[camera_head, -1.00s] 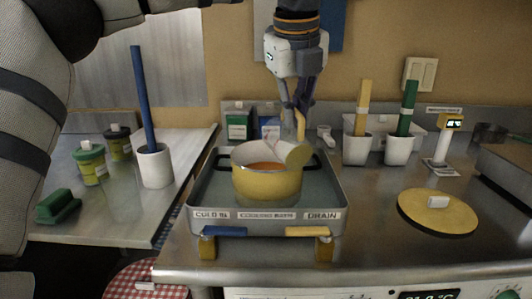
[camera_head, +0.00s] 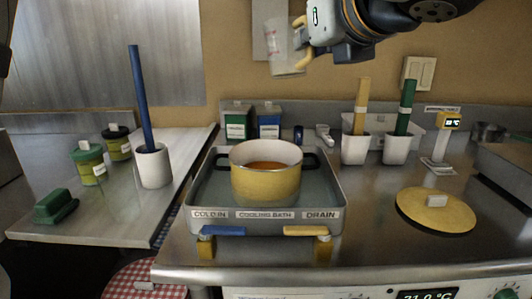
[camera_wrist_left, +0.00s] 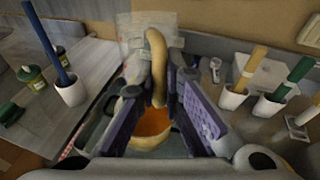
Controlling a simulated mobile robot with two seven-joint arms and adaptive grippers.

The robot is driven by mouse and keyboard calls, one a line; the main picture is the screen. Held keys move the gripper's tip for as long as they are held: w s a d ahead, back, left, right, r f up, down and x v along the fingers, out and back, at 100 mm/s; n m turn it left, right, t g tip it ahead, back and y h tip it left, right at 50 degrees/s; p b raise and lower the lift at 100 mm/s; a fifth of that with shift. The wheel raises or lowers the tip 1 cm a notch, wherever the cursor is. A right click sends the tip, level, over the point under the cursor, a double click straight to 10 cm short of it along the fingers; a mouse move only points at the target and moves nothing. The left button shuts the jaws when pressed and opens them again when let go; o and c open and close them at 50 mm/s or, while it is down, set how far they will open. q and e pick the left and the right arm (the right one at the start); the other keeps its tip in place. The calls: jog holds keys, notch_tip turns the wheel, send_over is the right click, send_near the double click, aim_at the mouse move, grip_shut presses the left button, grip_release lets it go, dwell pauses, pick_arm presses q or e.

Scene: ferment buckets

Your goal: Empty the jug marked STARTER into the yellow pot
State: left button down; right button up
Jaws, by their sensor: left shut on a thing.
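The yellow pot (camera_head: 266,185) stands upright in the cooling bath tray, with orange-brown liquid inside; it also shows below my gripper in the left wrist view (camera_wrist_left: 149,141). My left gripper (camera_head: 303,42) is high above and behind the pot, shut on the yellow handle of a pale translucent jug (camera_head: 286,52). The jug hangs roughly upright, a little tilted, near the back wall and clear of the pot. Its handle (camera_wrist_left: 157,70) lies between my fingers in the left wrist view. The jug's marking is not readable and its contents cannot be told. My right gripper is not in view.
The metal cooling bath (camera_head: 330,190) surrounds the pot. A yellow lid (camera_head: 436,213) lies on the counter at right. White holders with yellow and green handles (camera_head: 356,147) stand behind.

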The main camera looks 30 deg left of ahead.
pick_arm(q)
jog(key=s+d, duration=0.1)
jog(key=s+r+t+y, duration=0.1)
jog(key=s+d+t+y, duration=0.1)
jog(key=s, duration=0.1)
jog(key=shift+s+d+r+m, duration=0.1)
jog(key=shift+d+r+m, duration=0.1)
jog(key=shift+d+m, duration=0.1)
dwell(1.3)
jog(key=shift+r, duration=2.5)
